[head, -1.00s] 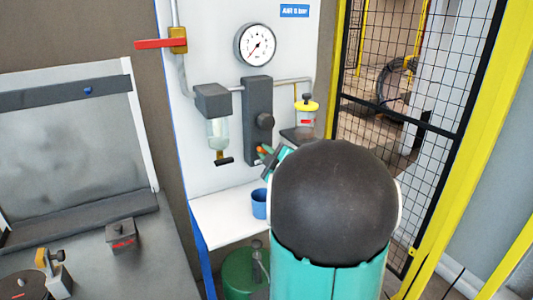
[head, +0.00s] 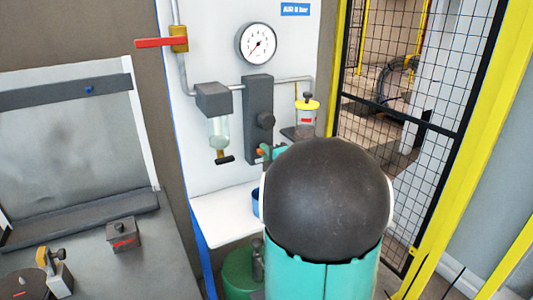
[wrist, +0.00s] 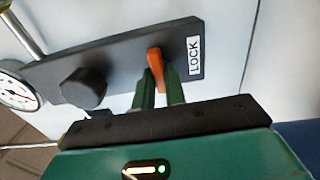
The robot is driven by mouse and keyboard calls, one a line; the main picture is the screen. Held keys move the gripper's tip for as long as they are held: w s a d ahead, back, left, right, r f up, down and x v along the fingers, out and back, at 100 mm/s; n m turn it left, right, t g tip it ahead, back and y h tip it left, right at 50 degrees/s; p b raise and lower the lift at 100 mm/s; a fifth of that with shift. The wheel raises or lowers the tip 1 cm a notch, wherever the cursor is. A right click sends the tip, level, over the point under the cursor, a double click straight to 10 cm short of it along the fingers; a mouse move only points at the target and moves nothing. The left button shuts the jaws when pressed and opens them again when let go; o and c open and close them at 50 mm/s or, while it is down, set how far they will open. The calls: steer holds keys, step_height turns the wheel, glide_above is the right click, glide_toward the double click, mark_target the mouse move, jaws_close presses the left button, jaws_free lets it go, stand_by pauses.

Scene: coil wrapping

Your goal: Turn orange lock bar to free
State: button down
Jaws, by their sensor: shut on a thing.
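The orange lock bar (wrist: 155,66) sits on a dark plate (wrist: 110,62) beside a white label reading LOCK (wrist: 194,56). In the wrist view its long side runs up and down, across the plate's length. My gripper (wrist: 160,82) has its two green fingers on either side of the bar, shut on it. In the head view only a small orange piece of the bar (head: 261,152) shows low on the upright dark block (head: 258,100). My arm hides most of the gripper there.
A dark round knob (wrist: 83,88) stands on the same plate. A gauge (head: 256,43), a filter bowl (head: 218,130) and a yellow-capped jar (head: 307,115) are close by on the panel. A blue cup (head: 257,202) stands on the white shelf (head: 222,215) below. A mesh fence (head: 400,90) is at right.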

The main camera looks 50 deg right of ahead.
stand_by(0.3)
steer(key=c, duration=1.4)
jaws_free()
steer(key=shift+c, duration=0.2)
steer(key=shift+s, duration=0.2)
steer(key=v, duration=1.3)
steer(key=shift+s, duration=0.2)
steer(key=shift+a, duration=0.1)
